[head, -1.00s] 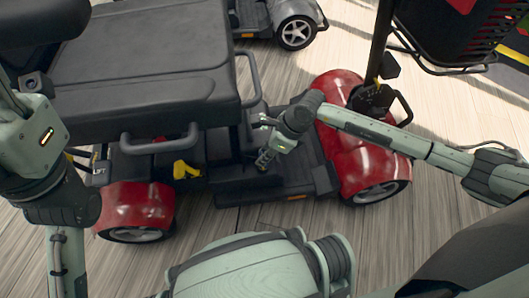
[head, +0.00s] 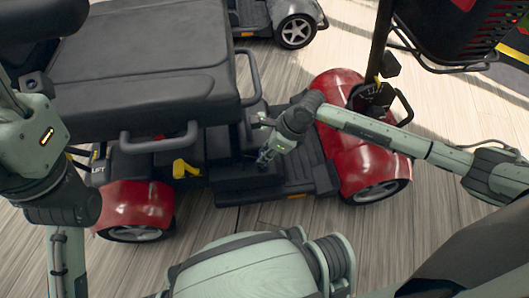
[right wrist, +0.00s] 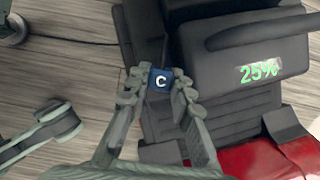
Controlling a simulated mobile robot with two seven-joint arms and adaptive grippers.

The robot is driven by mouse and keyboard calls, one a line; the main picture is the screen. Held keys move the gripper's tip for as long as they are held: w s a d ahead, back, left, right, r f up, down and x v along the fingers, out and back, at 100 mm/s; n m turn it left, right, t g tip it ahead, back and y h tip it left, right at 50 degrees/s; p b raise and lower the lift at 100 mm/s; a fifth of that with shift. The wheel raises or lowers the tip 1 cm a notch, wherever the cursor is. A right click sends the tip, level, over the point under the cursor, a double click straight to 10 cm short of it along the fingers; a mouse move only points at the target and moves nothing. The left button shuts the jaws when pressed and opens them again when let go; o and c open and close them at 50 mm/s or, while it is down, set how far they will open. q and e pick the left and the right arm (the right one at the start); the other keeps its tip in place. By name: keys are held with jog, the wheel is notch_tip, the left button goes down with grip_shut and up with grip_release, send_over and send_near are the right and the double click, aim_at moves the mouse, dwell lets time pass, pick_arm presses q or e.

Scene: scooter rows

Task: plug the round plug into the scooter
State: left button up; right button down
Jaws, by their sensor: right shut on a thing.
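The scooter has a black seat (head: 140,75), red fenders (head: 350,140) and a low black footboard. My right gripper (head: 266,156) is over the black part between seat base and footboard. In the right wrist view, its fingers (right wrist: 159,88) are closed around a small blue piece marked C (right wrist: 161,80), which appears to be the plug. Its round end is hidden below, and I cannot tell whether it touches a socket. A black part of the scooter with a green 25% readout (right wrist: 259,72) lies to the right of the fingers. My left gripper is out of view.
A yellow lever (head: 184,168) sits under the seat, left of my right gripper. A grab rail (head: 250,78) rises beside the seat, close behind the gripper. Another scooter (head: 290,25) stands behind. The wooden floor (head: 440,120) at right is mostly clear.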

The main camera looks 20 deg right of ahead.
jog(key=shift+f+b, duration=0.45)
jog(key=shift+f, duration=0.2)
jog(key=c, duration=1.3)
grip_release()
jog(key=shift+o, duration=0.2)
jog(key=v, duration=0.8)
